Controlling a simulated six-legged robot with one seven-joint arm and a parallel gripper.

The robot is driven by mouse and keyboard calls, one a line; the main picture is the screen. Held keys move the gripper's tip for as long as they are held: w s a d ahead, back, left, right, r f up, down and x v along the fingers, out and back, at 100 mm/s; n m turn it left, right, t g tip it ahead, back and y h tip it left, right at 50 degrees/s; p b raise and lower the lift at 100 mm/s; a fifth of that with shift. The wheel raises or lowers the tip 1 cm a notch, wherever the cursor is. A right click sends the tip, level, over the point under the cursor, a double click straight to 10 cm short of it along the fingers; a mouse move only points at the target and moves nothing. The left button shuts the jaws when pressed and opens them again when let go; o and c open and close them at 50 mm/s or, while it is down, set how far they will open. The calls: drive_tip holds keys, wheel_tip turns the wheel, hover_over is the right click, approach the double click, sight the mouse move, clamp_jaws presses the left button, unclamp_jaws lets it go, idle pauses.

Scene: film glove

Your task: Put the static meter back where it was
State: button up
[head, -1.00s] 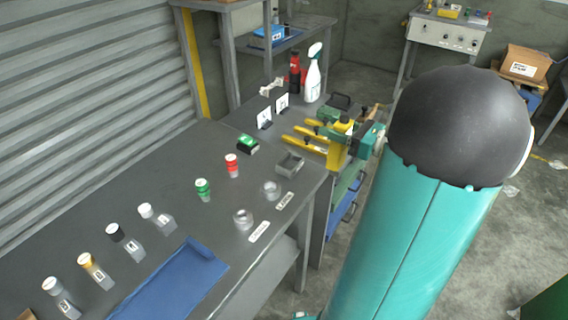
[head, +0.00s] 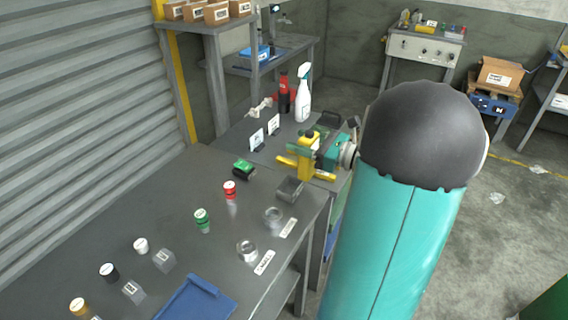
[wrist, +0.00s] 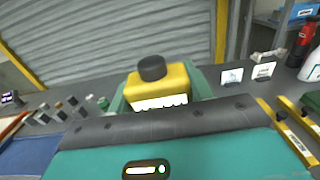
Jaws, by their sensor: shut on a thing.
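The static meter, a yellow box with a black knob on top, is in my gripper; it shows in the wrist view (wrist: 160,85) and in the head view (head: 309,142). My gripper (head: 312,155) is shut on it, with teal fingers on either side of it. It appears upright, over the far part of the bench (head: 215,265). Its underside and any gap below it are hidden.
Two yellow bars (wrist: 292,135) lie right of my gripper in the wrist view. A grey tray (head: 289,190), a green-topped black box (head: 243,170), white cards (head: 257,139), a spray bottle (head: 303,98) and small bottles stand nearby. A blue tray (head: 200,300) lies in front.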

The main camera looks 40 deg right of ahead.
sight(314, 171)
drive_tip(key=w+a+f, duration=0.1)
drive_tip(key=w+f, duration=0.5)
drive_tip(key=f, duration=0.3)
drive_tip(key=shift+f, duration=0.2)
drive_tip(key=shift+s+f, duration=0.1)
drive_tip(key=shift+f, duration=0.05)
drive_tip(key=o, duration=1.4)
drive_tip(key=shift+c, duration=0.2)
drive_tip(key=v, duration=1.2)
